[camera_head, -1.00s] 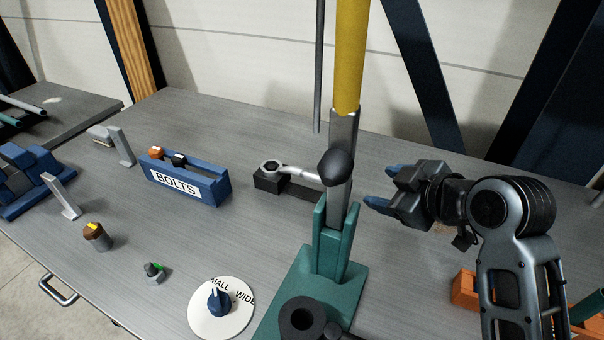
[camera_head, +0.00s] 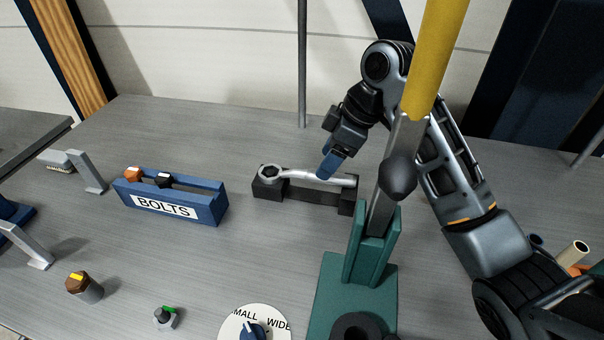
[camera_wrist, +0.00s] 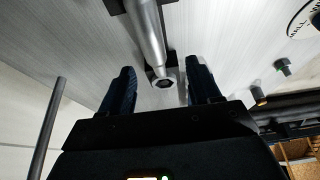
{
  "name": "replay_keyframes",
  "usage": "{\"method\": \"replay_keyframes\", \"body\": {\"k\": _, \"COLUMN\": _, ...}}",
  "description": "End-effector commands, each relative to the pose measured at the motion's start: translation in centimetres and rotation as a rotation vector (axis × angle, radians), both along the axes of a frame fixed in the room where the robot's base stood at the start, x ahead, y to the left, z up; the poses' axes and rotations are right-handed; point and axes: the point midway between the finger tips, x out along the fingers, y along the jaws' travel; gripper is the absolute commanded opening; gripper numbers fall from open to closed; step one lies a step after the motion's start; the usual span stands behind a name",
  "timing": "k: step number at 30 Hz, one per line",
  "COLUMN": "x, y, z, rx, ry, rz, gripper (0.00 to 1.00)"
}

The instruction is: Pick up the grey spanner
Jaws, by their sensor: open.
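The grey spanner (camera_head: 308,177) lies across a black holder (camera_head: 268,189), its ring end at the left. In the wrist view the spanner's shaft (camera_wrist: 147,30) runs down the picture to its ring end, between my fingers. My gripper (camera_head: 328,168) is open, with blue fingers pointing down at the spanner's middle in the head view. In the wrist view my gripper (camera_wrist: 162,82) has one finger on each side of the spanner, with a gap on both sides. I cannot tell whether a finger touches it. The far finger is mostly hidden in the head view.
A green stand (camera_head: 348,290) with a lever and yellow handle (camera_head: 436,55) rises just right of the spanner, in front of my arm. A blue BOLTS box (camera_head: 172,203) stands to the left. A SMALL/WIDE dial (camera_head: 236,328) is at the front. A grey rod (camera_head: 302,65) stands behind.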

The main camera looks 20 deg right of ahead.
Motion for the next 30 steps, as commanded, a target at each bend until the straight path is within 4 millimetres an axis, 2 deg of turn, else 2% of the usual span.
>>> {"method": "replay_keyframes", "body": {"k": 5, "x": 0.6, "y": 0.3, "z": -1.5, "rx": -0.001, "ry": 0.000, "rz": -0.002, "gripper": 0.62}}
{"method": "replay_keyframes", "body": {"k": 12, "x": 1.5, "y": 1.1, "z": -4.7, "rx": 0.000, "ry": 0.000, "rz": -0.001, "gripper": 0.62}}
{"method": "replay_keyframes", "body": {"k": 22, "x": 1.7, "y": 1.3, "z": -5.4, "rx": 0.000, "ry": -0.004, "rz": 0.000, "gripper": 0.62}}
{"method": "replay_keyframes", "body": {"k": 30, "x": 1.7, "y": 1.3, "z": -5.4, "rx": 0.000, "ry": -0.004, "rz": 0.000, "gripper": 0.36}}
